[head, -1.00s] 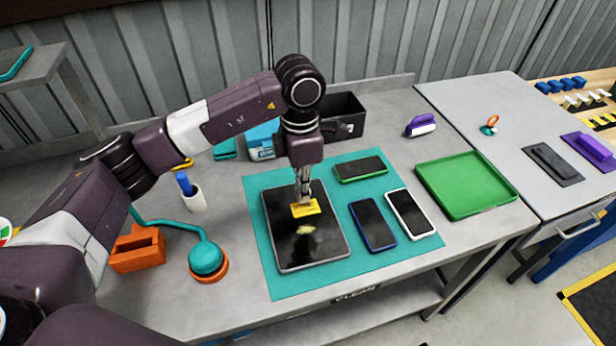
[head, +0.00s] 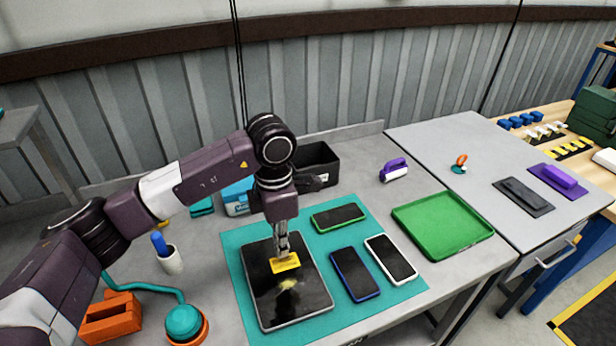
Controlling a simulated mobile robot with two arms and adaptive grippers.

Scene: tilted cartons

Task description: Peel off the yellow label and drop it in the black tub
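The yellow label (head: 285,264) is at the fingertips of my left gripper (head: 283,251), over the upper half of the dark tablet (head: 302,300). The fingers look closed on the label's back edge. A blurred yellow reflection shows on the glass below it, so the label seems held a little above the screen. The tablet lies flat on the teal mat (head: 345,318). The black tub (head: 320,165) stands at the back of the table, partly hidden by my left arm. My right gripper is not in view.
Three phones, one green-edged (head: 338,217), one blue (head: 355,275) and one white (head: 391,259), lie right of the tablet. A green tray (head: 442,226) sits further right. A blue box (head: 238,197) stands left of the tub. An orange holder (head: 111,318) is front left.

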